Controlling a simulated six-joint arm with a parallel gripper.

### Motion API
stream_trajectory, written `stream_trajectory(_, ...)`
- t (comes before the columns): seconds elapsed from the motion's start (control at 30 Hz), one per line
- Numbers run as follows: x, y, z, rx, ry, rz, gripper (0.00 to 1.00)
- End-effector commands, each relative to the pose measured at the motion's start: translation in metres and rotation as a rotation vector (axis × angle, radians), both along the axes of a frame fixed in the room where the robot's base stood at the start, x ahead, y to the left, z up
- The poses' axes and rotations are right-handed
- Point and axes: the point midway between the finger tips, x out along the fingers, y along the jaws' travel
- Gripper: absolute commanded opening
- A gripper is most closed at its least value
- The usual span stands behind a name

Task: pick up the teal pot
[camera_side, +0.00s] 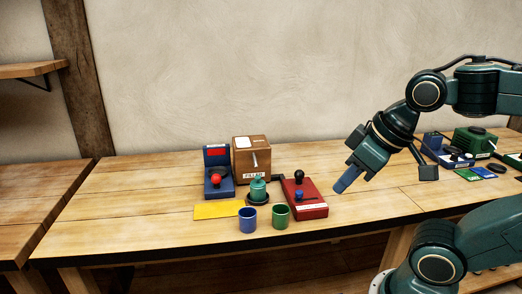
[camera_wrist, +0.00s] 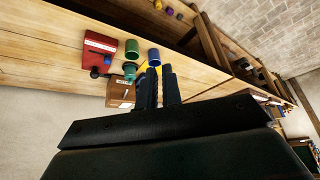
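The teal pot (camera_side: 258,188) is a small lidded pot with a knob. It stands upright on a dark round base (camera_side: 250,200) at the middle of the bench in the side view. In the wrist view the pot (camera_wrist: 129,70) is small, behind the green cup. My gripper (camera_side: 346,182) is in the air to the right of the pot, tilted down and left, clear of everything. Its two dark fingers show in the wrist view (camera_wrist: 160,75) with a narrow gap between them and nothing held.
Around the pot are a brown box (camera_side: 252,157), a blue device (camera_side: 217,172) with a red knob, a red device (camera_side: 304,198) with a black knob, a yellow sheet (camera_side: 218,210), a blue cup (camera_side: 248,220) and a green cup (camera_side: 281,217). The bench's left end is clear.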

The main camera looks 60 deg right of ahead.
Motion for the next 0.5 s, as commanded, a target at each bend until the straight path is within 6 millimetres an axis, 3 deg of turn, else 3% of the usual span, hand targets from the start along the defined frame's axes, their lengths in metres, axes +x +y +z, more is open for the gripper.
stream_trajectory(0.03, 0.0000, 0.0000, 0.0000, 0.000, 0.000, 0.000, 0.18)
stream_trajectory(0.3, 0.0000, 0.0000, 0.0000, 0.000, 0.000, 0.000, 0.68)
stream_trajectory(0.5, 0.0000, 0.0000, 0.0000, 0.000, 0.000, 0.000, 0.68)
